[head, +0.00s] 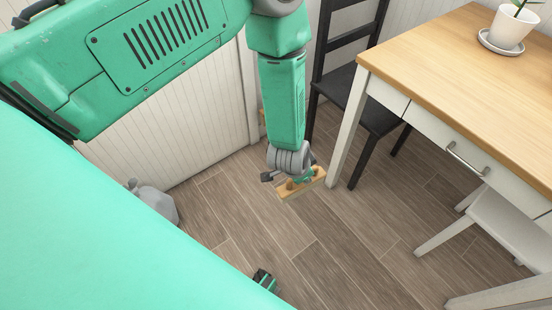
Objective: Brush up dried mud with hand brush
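My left gripper (292,172) hangs at the end of the green arm, low over the wooden floor near the middle of the head view. It is shut on the hand brush (311,186), a small block of light wood with a paler lower side. The gripper hides part of the brush. I cannot tell whether the brush touches the floor. I can make out no dried mud on the visible floor. My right gripper is not clearly seen; a small black and green part of mine shows at the bottom edge.
A wood-topped white table (452,50) with a potted plant (511,28) stands at the right. A black chair (358,88) is beside it, and a white stool (500,222) is partly under it. A grey jug (157,203) stands by the white wall. The floor (330,250) between is clear.

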